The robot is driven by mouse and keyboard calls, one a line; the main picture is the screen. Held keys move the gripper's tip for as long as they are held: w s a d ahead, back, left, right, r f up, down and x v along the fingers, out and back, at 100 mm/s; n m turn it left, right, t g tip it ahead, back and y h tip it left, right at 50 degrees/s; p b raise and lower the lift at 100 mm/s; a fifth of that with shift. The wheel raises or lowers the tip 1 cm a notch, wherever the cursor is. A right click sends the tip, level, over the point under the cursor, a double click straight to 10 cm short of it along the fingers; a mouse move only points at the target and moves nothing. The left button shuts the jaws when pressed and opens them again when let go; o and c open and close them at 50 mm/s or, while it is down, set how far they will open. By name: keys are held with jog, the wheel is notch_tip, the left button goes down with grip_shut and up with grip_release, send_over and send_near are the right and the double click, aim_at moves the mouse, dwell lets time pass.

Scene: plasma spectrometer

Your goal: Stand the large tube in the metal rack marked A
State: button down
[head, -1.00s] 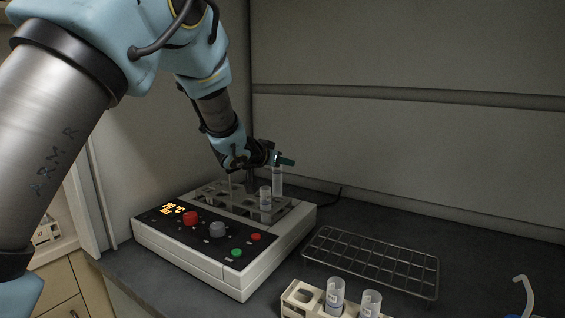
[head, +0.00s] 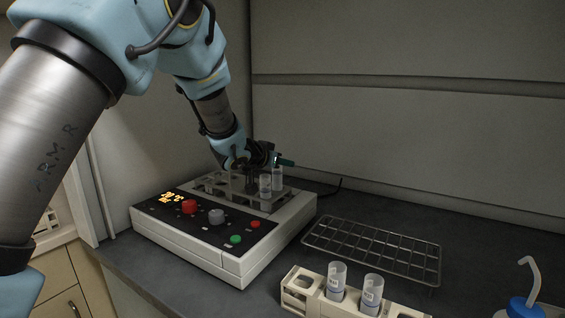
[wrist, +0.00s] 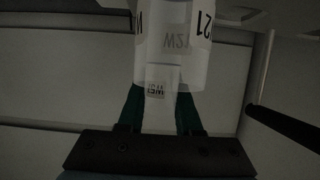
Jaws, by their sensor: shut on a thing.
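My gripper (head: 284,162) has green fingertips and is shut on a clear tube (head: 277,179) at the back right of the hot block's grey metal rack (head: 225,196). The tube is upright, and its lower end is hidden behind another tube. In the wrist view, the green fingers (wrist: 160,110) flank a pale, translucent tube (wrist: 170,55) with printed labels. Another clear tube with a white label (head: 265,189) stands just in front of the held one. I cannot read a letter A on any rack.
A control box (head: 210,240) with red, grey and green knobs carries the rack. An empty wire rack (head: 372,248) lies to its right. A beige rack (head: 303,289) with two clear tubes stands in front, and a blue-capped bottle (head: 524,306) is at the right.

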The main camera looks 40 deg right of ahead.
jog(key=shift+f, duration=0.35)
jog(key=shift+f+b, duration=0.8)
jog(key=shift+f, duration=0.15)
jog(key=c, duration=0.5)
grip_release()
jog(key=shift+a, duration=0.1)
jog(key=b+v, duration=0.2)
jog(key=v, duration=0.8)
jog(key=shift+s+a, duration=0.15)
jog(key=shift+a, duration=0.1)
